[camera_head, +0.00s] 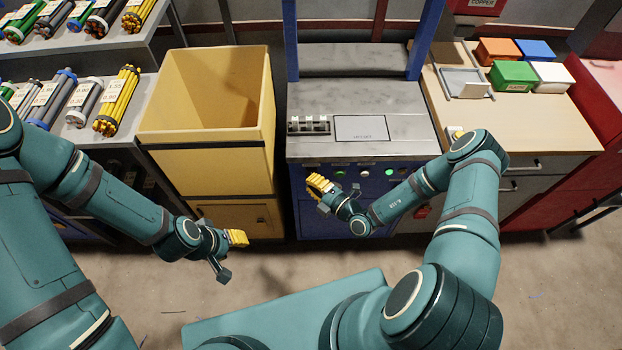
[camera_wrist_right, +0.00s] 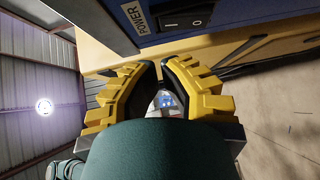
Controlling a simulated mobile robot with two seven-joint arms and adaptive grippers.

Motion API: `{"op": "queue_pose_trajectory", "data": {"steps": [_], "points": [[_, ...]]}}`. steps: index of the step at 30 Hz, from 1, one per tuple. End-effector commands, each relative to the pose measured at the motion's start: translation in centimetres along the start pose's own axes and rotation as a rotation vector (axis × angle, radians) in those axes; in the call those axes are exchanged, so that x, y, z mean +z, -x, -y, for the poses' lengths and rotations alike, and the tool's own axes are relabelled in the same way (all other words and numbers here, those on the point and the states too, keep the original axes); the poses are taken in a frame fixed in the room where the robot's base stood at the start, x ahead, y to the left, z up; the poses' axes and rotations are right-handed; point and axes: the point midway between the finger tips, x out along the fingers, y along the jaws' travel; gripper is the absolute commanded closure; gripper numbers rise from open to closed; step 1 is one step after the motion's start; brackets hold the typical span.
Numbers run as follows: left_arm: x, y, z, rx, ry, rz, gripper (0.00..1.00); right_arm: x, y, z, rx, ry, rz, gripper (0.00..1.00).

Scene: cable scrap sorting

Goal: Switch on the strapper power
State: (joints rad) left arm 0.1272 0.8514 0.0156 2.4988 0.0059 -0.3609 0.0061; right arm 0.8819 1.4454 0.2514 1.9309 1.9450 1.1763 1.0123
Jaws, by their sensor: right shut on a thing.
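The strapper (camera_head: 350,95) is a blue cabinet with a grey top and a blue upright frame. In the right wrist view, its power switch (camera_wrist_right: 186,21) is a black rocker marked I and O beside a POWER label (camera_wrist_right: 139,17). My right gripper (camera_head: 319,184) is at the strapper's front, with its yellow fingers (camera_wrist_right: 165,68) just below the switch in the wrist view. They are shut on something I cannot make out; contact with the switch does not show. My left gripper (camera_head: 238,238) is in front of the yellow bin, its finger opening unclear.
A yellow bin (camera_head: 205,142) stands left of the strapper. Shelves with cable bundles (camera_head: 117,100) are further left. A wooden bench (camera_head: 530,125) with small coloured boxes (camera_head: 513,76) is on the right. Round buttons (camera_head: 364,172) line the strapper's front. The floor in front is open.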

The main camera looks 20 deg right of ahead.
Motion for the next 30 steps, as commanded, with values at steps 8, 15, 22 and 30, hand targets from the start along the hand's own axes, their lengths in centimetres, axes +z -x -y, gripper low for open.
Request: {"op": "queue_pose_trajectory", "data": {"steps": [8,15,22,30], "points": [[-0.3,0.6,-0.2,0.000,0.001,-0.006,0.57,-0.1,5.8,-0.1,-0.004,-0.003,0.000,1.00],[-0.3,0.7,-0.2,-0.001,0.003,-0.008,0.57,-0.2,9.3,-0.2,-0.003,-0.002,-0.003,1.00],[-0.4,0.7,-0.2,-0.001,0.002,-0.008,0.57,-0.3,10.3,-0.2,-0.003,-0.003,-0.005,1.00],[-0.4,0.7,-0.3,-0.001,0.002,-0.008,0.57,-0.3,10.3,-0.2,-0.002,-0.003,-0.005,1.00]]}}
